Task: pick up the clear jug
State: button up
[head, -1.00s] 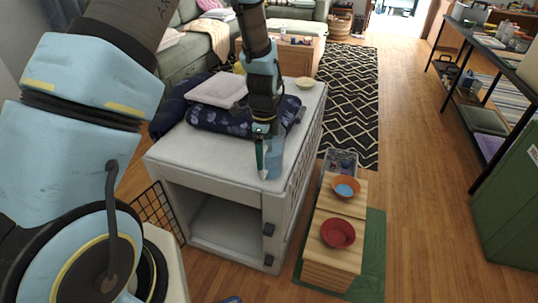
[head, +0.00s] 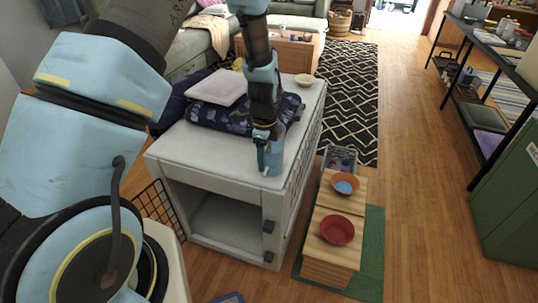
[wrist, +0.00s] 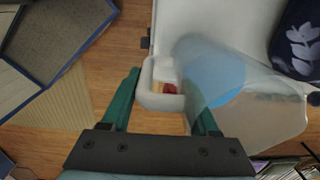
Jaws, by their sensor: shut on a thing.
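The clear jug (head: 275,160) is see-through with a bluish tint and is at the front right corner of the white crate-like cabinet (head: 185,150). In the wrist view the jug's body (wrist: 262,105) lies to the right, with its pale handle loop between my fingers. My gripper (head: 262,160) has teal fingers and is shut on the jug at its handle side; it also shows in the wrist view (wrist: 160,82). Whether the jug's base touches the cabinet top is unclear.
A patterned dark blue cloth (head: 225,118) and a pale cushion (head: 217,87) lie behind on the cabinet. A small beige bowl (head: 305,80) stands at its far right corner. A wooden bench (head: 330,265) with a red bowl (head: 337,230) and an orange bowl (head: 345,184) stands right.

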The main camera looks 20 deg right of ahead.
grip_shut()
dwell(0.4)
